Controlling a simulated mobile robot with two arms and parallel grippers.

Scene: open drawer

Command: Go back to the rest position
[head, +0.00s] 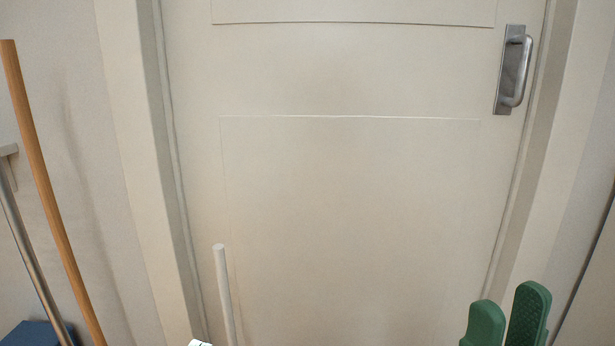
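My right gripper (508,312) shows at the bottom right, with two green fingers pointing up. The fingers stand apart with a narrow gap between them, and nothing shows in the gap. The rest of the gripper is cut off by the bottom edge. My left gripper does not show clearly. A small white piece at the bottom edge, left of the middle, is too cut off to identify.
A closed cream door (350,220) fills the middle, with a metal handle (513,70) at upper right. A wooden pole (45,180), a metal pole (25,250) and a blue object (30,334) are at left. A white rod (224,295) stands before the door.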

